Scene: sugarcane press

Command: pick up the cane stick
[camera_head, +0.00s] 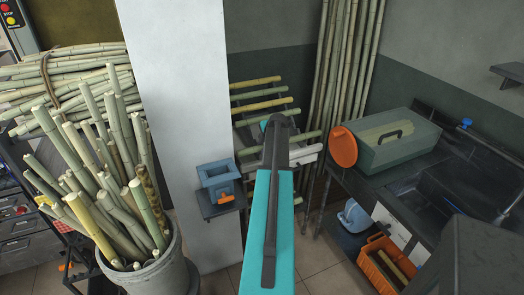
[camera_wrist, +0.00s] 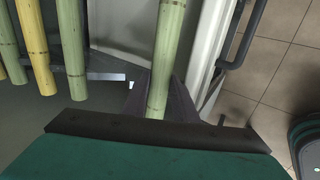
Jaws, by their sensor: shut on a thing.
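The cane stick (camera_wrist: 165,50) in my grasp is pale green with faint joint rings. It runs down the middle of the wrist view between the dark fingers of my gripper (camera_wrist: 157,92), which are shut on it. In the head view, my gripper (camera_head: 277,122) reaches the slanted cane rack, and the stick (camera_head: 306,136) shows on both sides of it, roughly level. The arm hides its middle. I cannot tell whether the stick still touches the rack.
Several other sticks (camera_wrist: 69,40) lie on the rack, left of the held one in the wrist view. A barrel of canes (camera_head: 150,278) and a white pillar (camera_head: 185,90) stand left. A bench with a green box (camera_head: 400,145) and orange disc (camera_head: 343,147) stands right.

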